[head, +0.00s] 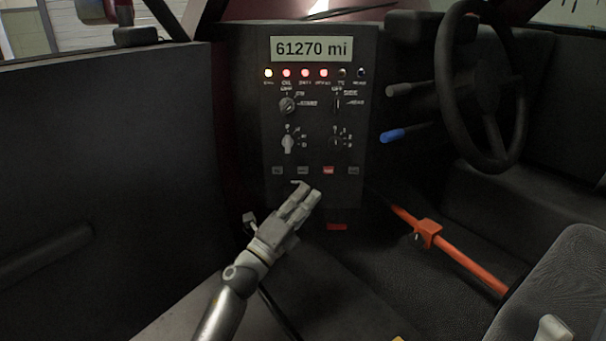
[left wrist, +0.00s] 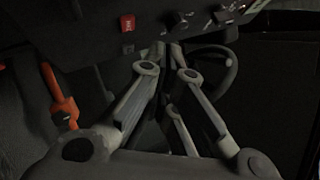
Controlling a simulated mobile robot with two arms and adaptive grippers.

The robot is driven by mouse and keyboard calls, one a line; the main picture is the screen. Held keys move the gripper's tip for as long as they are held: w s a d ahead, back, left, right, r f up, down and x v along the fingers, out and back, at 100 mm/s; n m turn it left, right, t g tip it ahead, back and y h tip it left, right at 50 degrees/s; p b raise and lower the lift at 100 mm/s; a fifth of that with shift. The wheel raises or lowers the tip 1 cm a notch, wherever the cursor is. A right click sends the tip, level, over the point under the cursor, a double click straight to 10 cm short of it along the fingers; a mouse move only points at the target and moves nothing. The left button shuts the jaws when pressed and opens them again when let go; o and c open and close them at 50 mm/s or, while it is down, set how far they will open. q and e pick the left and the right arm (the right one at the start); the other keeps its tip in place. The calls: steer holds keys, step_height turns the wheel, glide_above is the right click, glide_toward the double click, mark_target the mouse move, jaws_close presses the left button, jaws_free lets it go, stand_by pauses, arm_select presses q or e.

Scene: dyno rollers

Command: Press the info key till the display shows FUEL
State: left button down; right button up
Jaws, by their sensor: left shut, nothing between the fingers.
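The display (head: 312,48) at the top of the dark control panel (head: 372,120) reads "61270 mi". Below the knobs is a row of small keys: a grey one at far left (head: 278,170), another grey one (head: 303,170), a lit red one (head: 328,170) and a grey one at far right (head: 354,170). Their labels are too small to read, so I cannot tell which is the info key. My left gripper (head: 309,189) is shut and empty, its tips just below the key row. In the left wrist view, a red key (left wrist: 127,23) shows left of the fingertips (left wrist: 168,48).
A steering wheel (head: 486,90), a grey stalk (head: 408,89) and a blue-tipped stalk (head: 394,135) are right of the panel. An orange bar (head: 470,267) slants across the lower right beside a seat (head: 565,285). Several lamps and knobs (head: 288,104) sit above the keys.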

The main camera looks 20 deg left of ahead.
mark_target(303, 170)
arm_select(q)
steer(key=shift+w+a+b, duration=0.3)
steer(key=shift+w+b, duration=0.15)
steer(key=shift+w, duration=0.5)
steer(key=shift+w+a+b, duration=0.25)
steer(key=shift+w+b, duration=0.15)
steer(key=shift+w, duration=0.55)
steer(key=shift+w+a+b, duration=0.3)
steer(key=shift+w+b, duration=0.15)
steer(key=shift+w, duration=0.5)
steer(key=shift+w, duration=0.15)
steer(key=shift+w+a, duration=0.15)
steer(key=shift+w, duration=0.1)
